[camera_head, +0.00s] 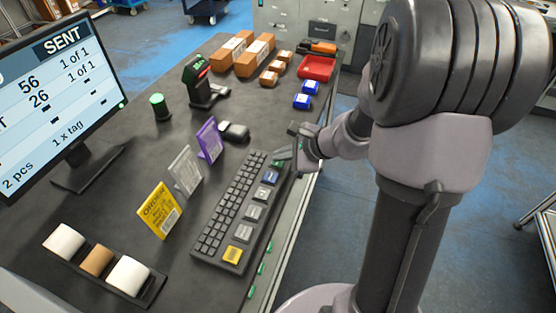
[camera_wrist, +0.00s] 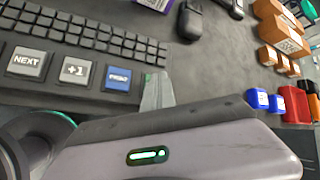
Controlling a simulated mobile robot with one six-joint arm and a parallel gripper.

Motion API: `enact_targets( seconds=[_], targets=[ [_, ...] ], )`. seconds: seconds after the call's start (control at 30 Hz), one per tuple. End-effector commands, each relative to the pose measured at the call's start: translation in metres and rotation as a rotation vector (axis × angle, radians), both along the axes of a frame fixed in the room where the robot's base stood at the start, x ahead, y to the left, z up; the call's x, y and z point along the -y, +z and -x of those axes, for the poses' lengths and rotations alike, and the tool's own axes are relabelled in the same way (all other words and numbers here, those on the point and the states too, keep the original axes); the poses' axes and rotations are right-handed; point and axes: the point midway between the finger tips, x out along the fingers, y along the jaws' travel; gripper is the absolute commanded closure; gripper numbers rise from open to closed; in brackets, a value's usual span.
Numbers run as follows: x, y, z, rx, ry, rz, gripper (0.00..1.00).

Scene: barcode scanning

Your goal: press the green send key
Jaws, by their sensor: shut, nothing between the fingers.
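The dark keyboard (camera_head: 228,208) lies on the counter with a column of large keys along its right side. A sliver of green, seemingly the send key (camera_head: 277,164), shows at the keyboard's far end, mostly hidden by my gripper (camera_head: 284,155). My gripper is shut and empty, its fingertips at or just over that key; I cannot tell whether they touch it. In the wrist view the closed fingers (camera_wrist: 157,92) stand beside the blue print key (camera_wrist: 118,78), with a thin green edge at their left. The monitor (camera_head: 62,85) reads "SENT".
Grey +1 (camera_wrist: 75,70) and NEXT (camera_wrist: 27,63) keys and a yellow key (camera_head: 233,254) line the keyboard. A mouse (camera_head: 234,131), purple card (camera_head: 209,140), scanner (camera_head: 200,84), blue boxes (camera_head: 305,95) and a red tray (camera_head: 316,67) stand nearby. The counter edge runs under my arm.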

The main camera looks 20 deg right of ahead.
Motion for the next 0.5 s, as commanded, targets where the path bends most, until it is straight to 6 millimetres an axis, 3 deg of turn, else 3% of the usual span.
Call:
enact_targets(
  seconds=[0.17, 0.5],
  targets=[
    [0.0001, 0.0127, -0.0001, 0.001, -0.001, 0.000, 1.00],
    [0.0000, 0.0136, -0.0001, 0.000, 0.000, 0.000, 1.00]
  ],
)
